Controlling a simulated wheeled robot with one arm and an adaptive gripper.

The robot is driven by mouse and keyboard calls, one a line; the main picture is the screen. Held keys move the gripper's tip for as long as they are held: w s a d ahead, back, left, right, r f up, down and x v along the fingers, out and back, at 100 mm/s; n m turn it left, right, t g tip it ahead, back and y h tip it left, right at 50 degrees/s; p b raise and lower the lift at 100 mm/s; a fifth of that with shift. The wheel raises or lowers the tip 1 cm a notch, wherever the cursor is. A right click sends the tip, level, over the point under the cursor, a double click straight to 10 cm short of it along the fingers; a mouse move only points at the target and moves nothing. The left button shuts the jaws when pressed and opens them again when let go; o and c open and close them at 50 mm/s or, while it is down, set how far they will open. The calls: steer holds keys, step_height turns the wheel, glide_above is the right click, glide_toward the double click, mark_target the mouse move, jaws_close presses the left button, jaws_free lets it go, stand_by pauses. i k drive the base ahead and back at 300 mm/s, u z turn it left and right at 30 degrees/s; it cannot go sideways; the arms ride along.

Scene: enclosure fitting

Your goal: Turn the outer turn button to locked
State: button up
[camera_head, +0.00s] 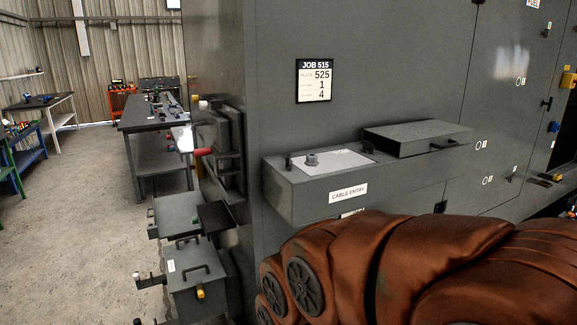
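A grey box marked CABLE ENTRY (348,193) juts from the front of a tall grey cabinet (390,60). On its top are a light plate (335,163), a round grey knob (311,159) and a small upright black piece (288,160) near the left end. Another small black piece (367,147) stands at the plate's far right corner. Either black piece may be a turn button; I cannot tell which is the outer one or whether it is locked. A grey lid with a black handle (418,137) sits at the box's right end. My gripper is not in view.
A red-handled fitting (203,152) sticks out from the cabinet's left side. Lower grey boxes with handles (196,272) stand below it. A dark workbench (150,115) stands behind. The floor (80,200) at left is clear. The lower right is blocked by my arm.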

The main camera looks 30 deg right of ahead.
mark_target(288, 161)
steer(key=k, duration=0.5)
steer(key=z, duration=1.25)
steer(key=i, duration=0.9)
steer(key=u, duration=2.35)
